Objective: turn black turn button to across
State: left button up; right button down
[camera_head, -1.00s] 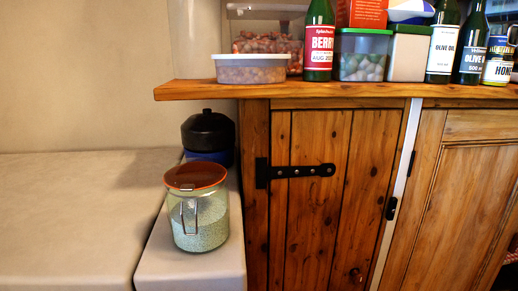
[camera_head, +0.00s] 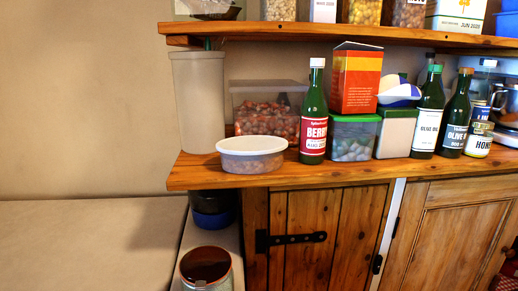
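A small black fitting (camera_head: 377,264), which looks like the turn button, sits at the right edge of the left plank door (camera_head: 305,262), beside a pale vertical strip. Its long side looks upright, along the door edge, not across it. It is small in the picture, so fine detail is hard to tell. The plank door looks closed, with a black strap hinge (camera_head: 290,240) at its left. Neither of my grippers is in view.
Above the door, a pine shelf (camera_head: 215,179) juts out, holding a lidded tub (camera_head: 251,155), bottles (camera_head: 314,112) and boxes. A paneled door (camera_head: 455,235) stands to the right. A jar with a brown lid (camera_head: 205,266) and a dark pot (camera_head: 212,209) stand at the lower left.

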aim_at(379, 259)
jog(key=z, duration=0.9)
